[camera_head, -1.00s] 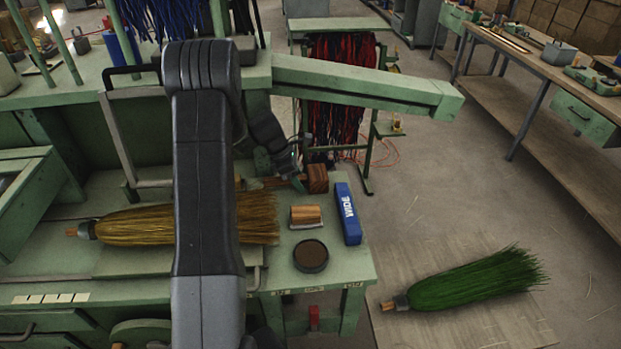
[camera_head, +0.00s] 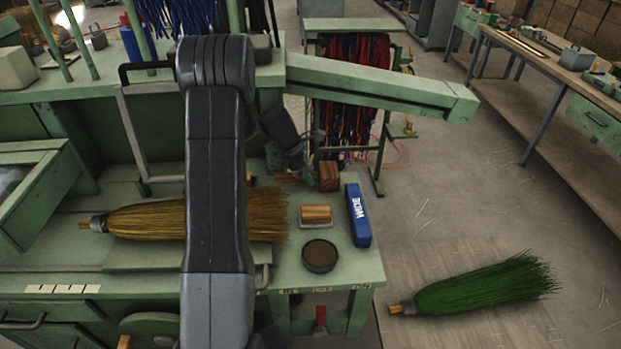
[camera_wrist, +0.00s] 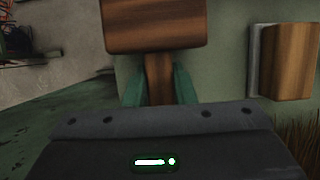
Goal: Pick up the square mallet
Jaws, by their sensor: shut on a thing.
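The square mallet has a blocky brown wooden head (camera_head: 330,176) and a wooden handle. It is at the back right of the green bench (camera_head: 340,278). In the wrist view its head (camera_wrist: 152,24) is at the top and its handle (camera_wrist: 158,75) runs down between the green fingers. My gripper (camera_wrist: 158,88) is shut on the handle, just below the head. I cannot tell whether the mallet touches the bench.
A wood-backed block (camera_head: 316,215), a round dark tin (camera_head: 319,256) and a blue WIDE box (camera_head: 358,215) stand close by. A straw broom (camera_head: 150,221) lies to the left. A green beam (camera_head: 380,88) spans above. A green broom (camera_head: 480,287) lies on the floor.

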